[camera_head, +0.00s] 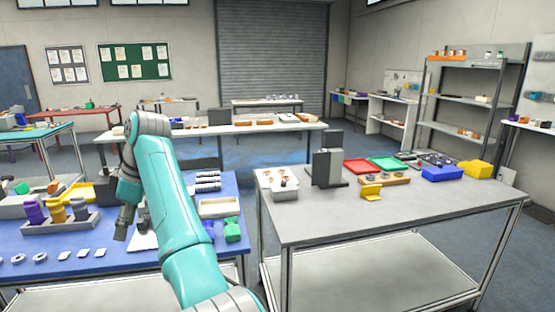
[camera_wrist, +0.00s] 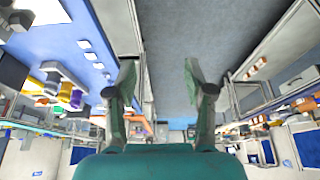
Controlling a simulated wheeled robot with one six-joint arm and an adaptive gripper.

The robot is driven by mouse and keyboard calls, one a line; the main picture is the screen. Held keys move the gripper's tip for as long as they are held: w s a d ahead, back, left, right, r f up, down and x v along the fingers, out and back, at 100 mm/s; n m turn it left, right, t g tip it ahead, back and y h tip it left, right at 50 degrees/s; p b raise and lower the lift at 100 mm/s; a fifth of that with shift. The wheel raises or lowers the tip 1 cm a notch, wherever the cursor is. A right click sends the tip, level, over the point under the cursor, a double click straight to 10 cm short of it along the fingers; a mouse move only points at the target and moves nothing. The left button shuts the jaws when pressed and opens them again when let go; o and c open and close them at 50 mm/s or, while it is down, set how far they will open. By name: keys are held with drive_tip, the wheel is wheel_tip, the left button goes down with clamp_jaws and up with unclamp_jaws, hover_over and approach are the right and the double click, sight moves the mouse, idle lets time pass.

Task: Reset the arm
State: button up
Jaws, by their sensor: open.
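My teal arm (camera_head: 178,215) rises from the bottom of the head view, bends at its top joint, and its forearm comes back down on the left. My gripper (camera_head: 122,224) hangs at the end of it, in front of the blue-topped table (camera_head: 150,262) in the picture. In the wrist view my gripper (camera_wrist: 159,72) has its two fingers wide apart with nothing between them. Grey floor shows between and beyond the fingers. The gripper's fingertips are small and partly unclear in the head view.
A grey table (camera_head: 430,215) on the right carries a dark upright device (camera_head: 328,162), a red tray (camera_head: 362,166), a blue bin (camera_head: 442,173) and a yellow bin (camera_head: 475,168). A white tray (camera_head: 219,208) and green object (camera_head: 232,229) lie near my arm. Floor shows between the tables.

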drive_tip(key=w+d+f+m+t, duration=0.1)
drive_tip(key=w+d+f+m, duration=0.15)
drive_tip(key=f, duration=0.75)
drive_tip(key=w+d+f+m+t+y, duration=0.1)
drive_tip(key=d+f, duration=0.3)
drive_tip(key=f, duration=0.6)
drive_tip(key=w+d+f+m+t, duration=0.15)
drive_tip(key=d+f, duration=0.25)
drive_tip(key=f, duration=0.6)
drive_tip(key=s+d+f+m+t, duration=0.25)
drive_tip(key=s+d+f, duration=0.35)
drive_tip(key=d+f, duration=0.45)
drive_tip(key=s+d+f+m+t, duration=0.2)
drive_tip(key=s+d+f+m, duration=0.3)
drive_tip(key=d+f, duration=0.55)
drive_tip(key=s+d+m+t+h, duration=0.1)
drive_tip(key=s+d+m+t, duration=0.1)
drive_tip(key=s+d, duration=0.85)
drive_tip(key=s+d+m+t+h, duration=0.2)
drive_tip(key=s+d, duration=0.3)
drive_tip(key=s, duration=1.1)
drive_tip(key=s+d+r+m+t+h, duration=0.1)
drive_tip(key=s+d+r+m+t, duration=0.1)
drive_tip(key=s+r, duration=0.7)
drive_tip(key=s+d+r+m+t+h, duration=0.1)
drive_tip(key=s+d+r+m, duration=0.1)
drive_tip(key=s+r, duration=0.8)
wheel_tip(320, 180, up, 3)
drive_tip(key=shift+d+t, duration=0.4)
drive_tip(key=shift+d, duration=0.4)
